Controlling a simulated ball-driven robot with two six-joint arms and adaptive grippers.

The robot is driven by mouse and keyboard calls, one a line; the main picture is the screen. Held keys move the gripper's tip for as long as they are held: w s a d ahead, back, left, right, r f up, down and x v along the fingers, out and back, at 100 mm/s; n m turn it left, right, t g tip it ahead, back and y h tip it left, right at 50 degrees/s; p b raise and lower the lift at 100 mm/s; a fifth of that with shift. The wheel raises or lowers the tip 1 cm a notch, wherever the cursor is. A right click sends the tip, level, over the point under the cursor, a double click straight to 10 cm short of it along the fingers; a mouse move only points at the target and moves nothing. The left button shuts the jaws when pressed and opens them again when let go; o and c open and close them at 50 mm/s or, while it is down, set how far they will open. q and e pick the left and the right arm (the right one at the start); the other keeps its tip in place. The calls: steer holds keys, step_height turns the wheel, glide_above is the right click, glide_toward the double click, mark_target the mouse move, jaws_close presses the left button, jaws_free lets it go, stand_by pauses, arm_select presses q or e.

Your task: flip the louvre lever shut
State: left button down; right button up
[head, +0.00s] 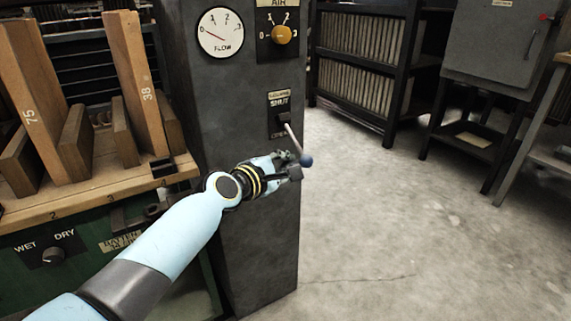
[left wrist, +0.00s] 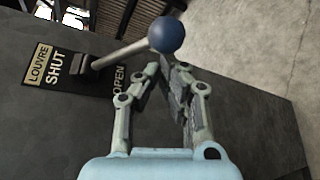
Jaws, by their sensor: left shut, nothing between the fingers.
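The louvre lever (head: 294,139) is a pale rod with a blue ball knob on a dark column. In the head view it slants down and to the right from its plate, which reads SHUT above and OPEN below. In the left wrist view the lever (left wrist: 120,54) leaves its slot beside the OPEN lettering, and its blue knob (left wrist: 167,35) is just beyond the fingertips. My left gripper (head: 294,172) is shut and empty, just below the knob; it also shows in the left wrist view (left wrist: 165,68). I cannot tell whether it touches the lever. My right gripper is not in view.
A wooden bench (head: 100,197) with numbered boards stands on the left. Open concrete floor (head: 400,230) lies to the right.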

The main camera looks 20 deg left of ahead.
arm_select(q)
step_height(320, 180, up, 9)
steer(key=s+d+n+g+h+p, duration=0.1)
steer(key=n+p, duration=0.6)
steer(key=p, duration=1.3)
steer(key=shift+s+d+r+g+h+p, duration=0.2)
steer(key=shift+d+g+h+p, duration=0.25)
steer(key=shift+g+h, duration=1.15)
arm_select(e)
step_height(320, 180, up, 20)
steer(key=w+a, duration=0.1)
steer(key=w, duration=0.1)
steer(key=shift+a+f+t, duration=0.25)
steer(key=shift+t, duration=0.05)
arm_select(q)
steer(key=shift+g+y, duration=0.3)
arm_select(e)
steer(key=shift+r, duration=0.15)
